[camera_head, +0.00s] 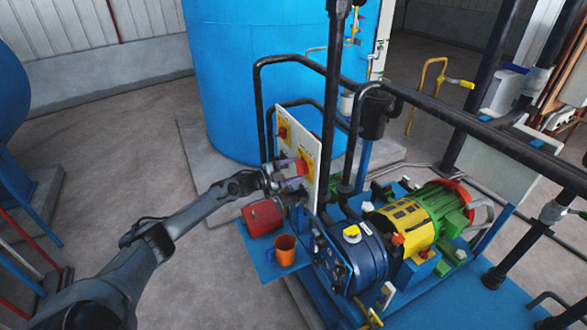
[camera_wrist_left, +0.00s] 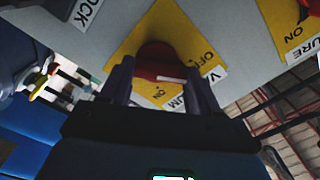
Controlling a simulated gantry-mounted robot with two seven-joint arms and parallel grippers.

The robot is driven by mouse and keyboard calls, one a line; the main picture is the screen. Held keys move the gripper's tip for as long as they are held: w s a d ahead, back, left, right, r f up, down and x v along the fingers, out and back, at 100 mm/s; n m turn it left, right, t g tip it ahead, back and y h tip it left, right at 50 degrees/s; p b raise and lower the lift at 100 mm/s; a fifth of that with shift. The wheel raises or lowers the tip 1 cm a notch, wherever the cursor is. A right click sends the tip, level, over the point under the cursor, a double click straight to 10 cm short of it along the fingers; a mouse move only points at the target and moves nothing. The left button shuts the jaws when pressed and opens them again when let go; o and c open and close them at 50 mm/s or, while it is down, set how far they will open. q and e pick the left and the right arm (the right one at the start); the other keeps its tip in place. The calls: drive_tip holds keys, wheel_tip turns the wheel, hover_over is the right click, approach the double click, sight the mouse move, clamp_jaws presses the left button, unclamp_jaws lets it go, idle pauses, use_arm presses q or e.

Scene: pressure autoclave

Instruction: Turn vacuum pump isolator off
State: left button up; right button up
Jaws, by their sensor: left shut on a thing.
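The vacuum pump isolator is a red rotary knob (camera_wrist_left: 158,60) on a yellow plate (camera_wrist_left: 205,52) marked OFF and ON. A white label beside it is partly hidden, with "V" and "UM" readable. A white mark on the knob points to the right in the left wrist view. In the head view the knob (camera_head: 302,167) sits on the lower part of a white upright panel (camera_head: 311,190). My left gripper (camera_head: 279,176) reaches the panel from the left and is shut on the knob, one finger on each side. My right gripper is not in view.
Another red knob on a yellow plate (camera_head: 282,131) sits higher on the panel. Black pipes (camera_head: 333,90) and a blue pump (camera_head: 355,260) stand right of the panel.

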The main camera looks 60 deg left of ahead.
use_arm(q)
drive_tip(key=shift+n, duration=1.1)
drive_tip(key=shift+f, duration=0.1)
drive_tip(key=o, duration=1.1)
drive_tip(key=shift+c, duration=0.2)
drive_tip(key=shift+s, duration=0.1)
drive_tip(key=s+a+p, duration=0.1)
drive_tip(key=s+p, duration=0.1)
drive_tip(key=s, duration=0.8)
drive_tip(key=shift+s, duration=0.3)
drive_tip(key=shift+a, duration=0.1)
